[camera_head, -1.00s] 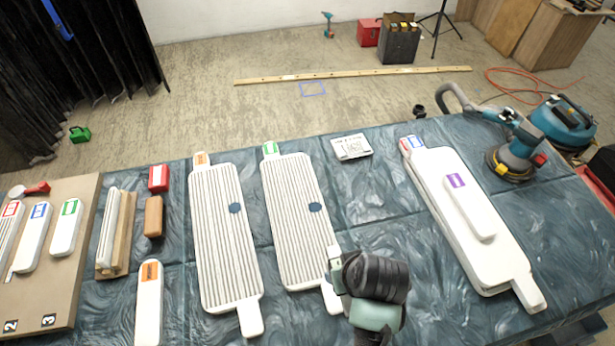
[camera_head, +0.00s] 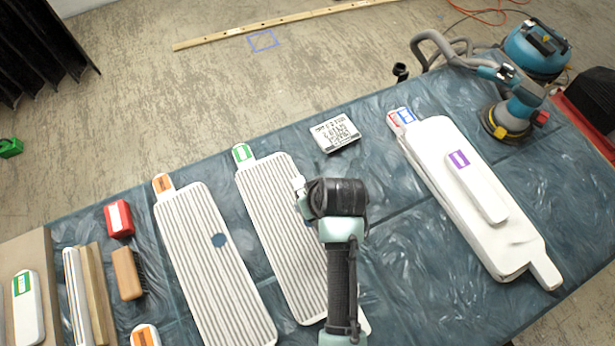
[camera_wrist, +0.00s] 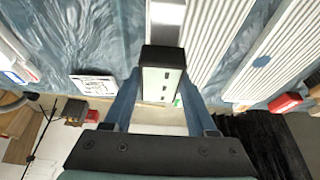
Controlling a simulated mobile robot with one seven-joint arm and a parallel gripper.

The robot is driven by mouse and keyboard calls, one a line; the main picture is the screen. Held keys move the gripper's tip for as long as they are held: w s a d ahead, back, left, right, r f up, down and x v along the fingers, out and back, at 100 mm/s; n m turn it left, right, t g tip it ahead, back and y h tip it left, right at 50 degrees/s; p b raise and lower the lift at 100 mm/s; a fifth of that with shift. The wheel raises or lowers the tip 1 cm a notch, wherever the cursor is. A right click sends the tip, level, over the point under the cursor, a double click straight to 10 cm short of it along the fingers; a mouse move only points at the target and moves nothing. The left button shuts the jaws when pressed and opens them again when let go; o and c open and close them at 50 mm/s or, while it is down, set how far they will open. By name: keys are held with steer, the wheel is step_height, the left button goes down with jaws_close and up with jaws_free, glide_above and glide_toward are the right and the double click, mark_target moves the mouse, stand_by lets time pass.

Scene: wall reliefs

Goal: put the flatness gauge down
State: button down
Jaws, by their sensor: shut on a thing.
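My gripper (camera_wrist: 160,92) is shut on a dark block with a pale slotted face, which I take as the flatness gauge (camera_wrist: 163,82). Its two blue fingers press on either side of it. In the head view my gripper (camera_head: 304,199) is over the green-tagged ribbed white panel (camera_head: 268,190). The gauge is mostly hidden there by the dark wrist. The gap between gauge and panel cannot be told. A second ribbed panel (camera_head: 200,235) with an orange tag and a dark blue spot lies to its left.
A printed card (camera_head: 335,134) lies behind on the blue-covered table (camera_head: 400,270). A plain white panel stack (camera_head: 440,165) with a purple-tagged bar (camera_head: 475,183) lies right, near a sander (camera_head: 510,118). A red block (camera_head: 119,219) and a brush (camera_head: 127,272) are left. Cover between ribbed panel and stack is clear.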

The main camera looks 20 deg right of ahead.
step_height(320, 180, down, 3)
steer(key=shift+s+r, duration=0.15)
steer(key=shift+r, duration=0.05)
steer(key=shift+f, duration=2.3)
steer(key=shift+f, duration=0.15)
steer(key=shift+c, duration=1)
jaws_free()
steer(key=v, duration=1.2)
steer(key=shift+p, duration=0.3)
